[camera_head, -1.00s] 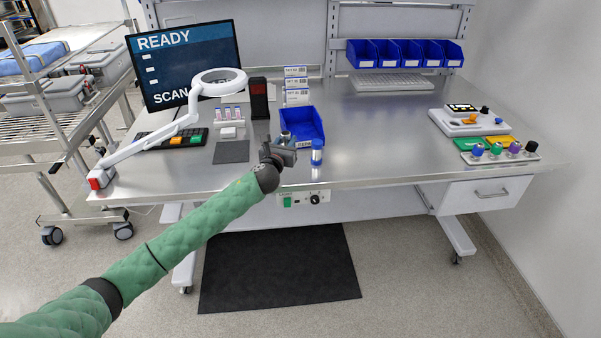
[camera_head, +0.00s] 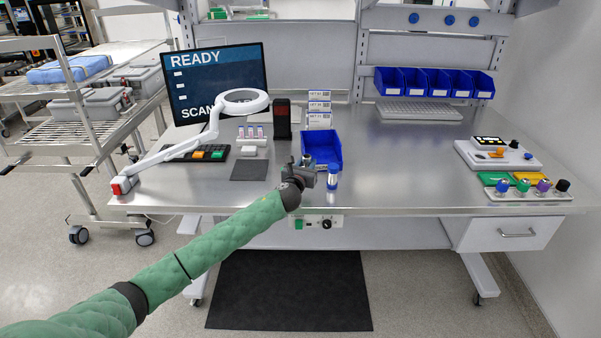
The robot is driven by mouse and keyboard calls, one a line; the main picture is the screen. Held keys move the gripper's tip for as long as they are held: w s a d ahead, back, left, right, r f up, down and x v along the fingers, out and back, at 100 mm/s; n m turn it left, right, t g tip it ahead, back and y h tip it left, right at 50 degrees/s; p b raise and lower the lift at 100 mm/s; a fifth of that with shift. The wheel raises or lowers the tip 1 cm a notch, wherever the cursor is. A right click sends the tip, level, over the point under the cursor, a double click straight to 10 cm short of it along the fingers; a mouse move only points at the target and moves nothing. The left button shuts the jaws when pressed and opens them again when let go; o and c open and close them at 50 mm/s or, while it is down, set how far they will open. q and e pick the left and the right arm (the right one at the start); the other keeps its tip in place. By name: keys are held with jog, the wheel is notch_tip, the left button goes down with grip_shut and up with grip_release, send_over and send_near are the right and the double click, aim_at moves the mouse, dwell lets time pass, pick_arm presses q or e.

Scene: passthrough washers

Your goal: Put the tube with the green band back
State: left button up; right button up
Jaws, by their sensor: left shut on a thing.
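My left gripper (camera_head: 309,176) is at the front of the steel table, in front of the blue bin. It is shut on a small greyish-blue thing (camera_head: 307,160), mostly hidden by the fingers; I cannot tell if it is a tube or see a green band. A small white rack (camera_head: 252,139) holding a few tubes with pinkish and blue marks stands farther back on the left. No green band can be made out on them. My right gripper is not in view.
The blue bin (camera_head: 322,150) is behind the gripper. A dark mat (camera_head: 249,170), a white magnifier lamp (camera_head: 241,103), a keypad (camera_head: 198,153) and a black scanner-like stand (camera_head: 282,119) are to the left.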

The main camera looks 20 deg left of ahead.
pick_arm(q)
jog(key=a+f, duration=0.1)
jog(key=w+a, duration=0.1)
jog(key=shift+w+a+f, duration=0.1)
jog(key=shift+a+f, duration=0.25)
jog(key=shift+f+p, duration=0.75)
jog(key=shift+f, duration=1.25)
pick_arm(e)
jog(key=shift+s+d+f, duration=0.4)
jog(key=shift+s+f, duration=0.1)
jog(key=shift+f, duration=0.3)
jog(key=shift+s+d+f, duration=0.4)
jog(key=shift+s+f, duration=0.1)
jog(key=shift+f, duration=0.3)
pick_arm(q)
jog(key=shift+f, duration=0.15)
jog(key=o, duration=1)
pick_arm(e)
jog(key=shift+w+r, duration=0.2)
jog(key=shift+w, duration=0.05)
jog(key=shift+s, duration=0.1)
